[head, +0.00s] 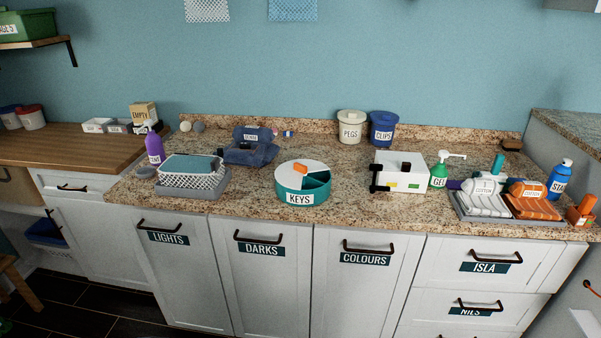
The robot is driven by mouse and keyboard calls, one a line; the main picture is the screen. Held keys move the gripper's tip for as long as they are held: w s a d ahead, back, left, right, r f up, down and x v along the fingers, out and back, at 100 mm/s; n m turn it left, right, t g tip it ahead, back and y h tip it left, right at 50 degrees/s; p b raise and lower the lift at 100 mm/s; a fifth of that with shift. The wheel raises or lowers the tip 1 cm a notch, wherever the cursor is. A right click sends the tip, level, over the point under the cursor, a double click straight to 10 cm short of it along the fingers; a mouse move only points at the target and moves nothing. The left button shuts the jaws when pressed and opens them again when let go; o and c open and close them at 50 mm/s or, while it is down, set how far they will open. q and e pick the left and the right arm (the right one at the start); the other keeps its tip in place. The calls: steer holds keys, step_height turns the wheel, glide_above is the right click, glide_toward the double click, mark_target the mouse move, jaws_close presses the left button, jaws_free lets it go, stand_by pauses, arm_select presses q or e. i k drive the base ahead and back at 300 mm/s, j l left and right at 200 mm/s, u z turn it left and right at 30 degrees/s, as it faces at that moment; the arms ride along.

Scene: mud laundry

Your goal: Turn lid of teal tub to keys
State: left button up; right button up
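The teal tub (283,193) stands on the granite counter near the middle. Its white lid (292,172) has a small orange knob (306,167) on top. A wedge-shaped opening in the lid faces the right and front right, and teal inner walls (318,180) show through it. A white label reading KEYS (300,198) is on the tub's front. The opening lies mostly to the right of that label. I cannot see what lies inside the compartments. Neither of my grippers is in view.
A white mesh basket (190,180) stands left of the tub, and a blue cloth item (248,152) is behind left. A white box (400,172) with black parts stands to the right. PEGS (350,128) and CLIPS (382,130) tubs are behind. Counter directly around the tub is clear.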

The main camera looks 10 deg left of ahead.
mark_target(290, 174)
steer(key=i+j+u, duration=0.1)
steer(key=i+u, duration=0.6)
steer(key=i, duration=0.25)
steer(key=i+l+u, duration=0.15)
steer(key=i+u, duration=0.2)
steer(key=i, duration=0.1)
